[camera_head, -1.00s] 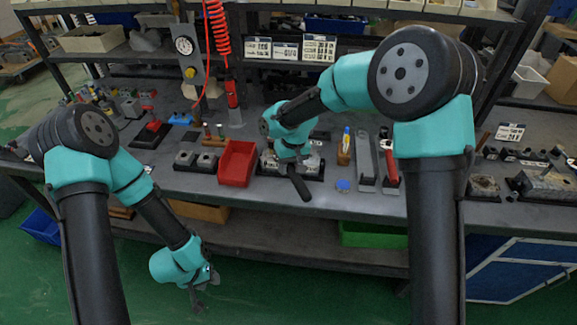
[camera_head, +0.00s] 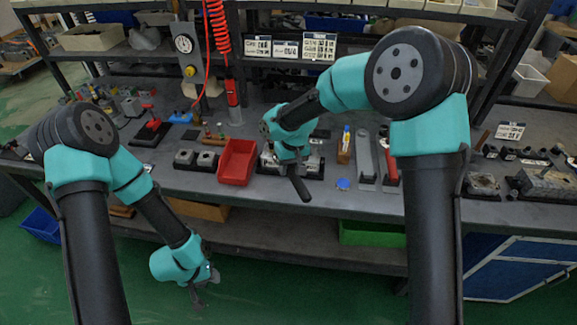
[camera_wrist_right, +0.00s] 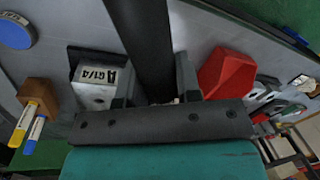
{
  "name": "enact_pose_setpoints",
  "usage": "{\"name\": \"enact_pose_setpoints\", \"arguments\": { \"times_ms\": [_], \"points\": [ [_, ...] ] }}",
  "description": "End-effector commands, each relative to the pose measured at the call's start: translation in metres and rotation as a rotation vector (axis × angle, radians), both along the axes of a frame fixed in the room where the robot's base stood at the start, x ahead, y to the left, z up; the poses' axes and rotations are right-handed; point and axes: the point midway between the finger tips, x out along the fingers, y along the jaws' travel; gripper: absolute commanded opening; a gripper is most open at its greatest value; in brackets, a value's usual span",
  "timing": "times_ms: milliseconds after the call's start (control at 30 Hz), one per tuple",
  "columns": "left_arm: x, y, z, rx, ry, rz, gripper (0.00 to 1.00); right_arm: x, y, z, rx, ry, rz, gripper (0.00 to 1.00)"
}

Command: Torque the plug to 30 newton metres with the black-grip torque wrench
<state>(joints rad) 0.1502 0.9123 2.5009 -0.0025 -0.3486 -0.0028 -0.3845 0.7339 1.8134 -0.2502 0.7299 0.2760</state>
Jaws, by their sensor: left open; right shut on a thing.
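My right gripper (camera_head: 290,160) is shut on the black-grip torque wrench (camera_head: 299,187) over the valve block (camera_head: 313,168) at the bench's middle. The wrench's black grip points toward the front edge, and it shows as a thick black bar (camera_wrist_right: 146,40) in the right wrist view. There the metal block, marked "A G1/4" (camera_wrist_right: 93,82), is beside the wrench. The plug and the wrench's working end are hidden behind my gripper. My left gripper (camera_head: 198,294) is open and empty, hanging low in front of the bench.
A red bin (camera_head: 237,162) stands left of the block. To the right are a wooden holder with marker pens (camera_head: 344,148), a blue round cap (camera_head: 343,184) and a flat grey tool (camera_head: 365,158). A red coiled hose (camera_head: 218,35) hangs behind. The front bench strip is mostly clear.

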Motion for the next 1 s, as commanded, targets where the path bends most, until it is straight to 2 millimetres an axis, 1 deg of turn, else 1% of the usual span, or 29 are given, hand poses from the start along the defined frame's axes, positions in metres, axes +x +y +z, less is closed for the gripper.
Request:
{"name": "enact_pose_setpoints", "arguments": {
  "times_ms": [700,1000],
  "points": [
    [0.000,0.000,0.000,0.000,0.000,0.000,0.43,0.000,0.000,-0.012,0.000,-0.001,0.000,0.00],
    [0.000,0.000,0.000,0.000,0.000,0.000,0.43,0.000,0.000,-0.013,0.000,-0.001,0.000,0.00]
  ]
}}
